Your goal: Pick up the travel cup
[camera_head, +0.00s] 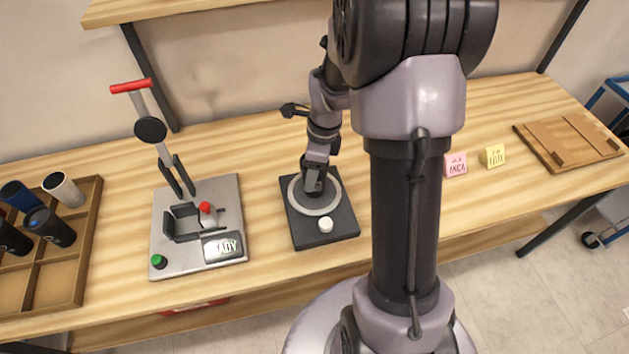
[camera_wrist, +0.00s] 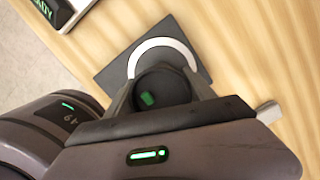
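A dark round cup top with a green mark, apparently the travel cup (camera_wrist: 163,86), lies between my gripper's fingers in the wrist view. In the head view the dark cup (camera_head: 320,190) is mostly hidden by my gripper (camera_head: 315,178). It stands over the pale ring of a dark square pad (camera_head: 345,228). The pad's ring and corner also show in the wrist view (camera_wrist: 113,72). One finger is on each side of the cup, close to it. I cannot tell whether they press on it.
A grey machine (camera_head: 225,190) with a red-handled lever stands left of the pad. A wooden tray (camera_head: 88,215) with several cups is at far left. Pink (camera_head: 456,164) and yellow (camera_head: 493,156) blocks and a wooden board (camera_head: 535,145) lie to the right. The table between is bare.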

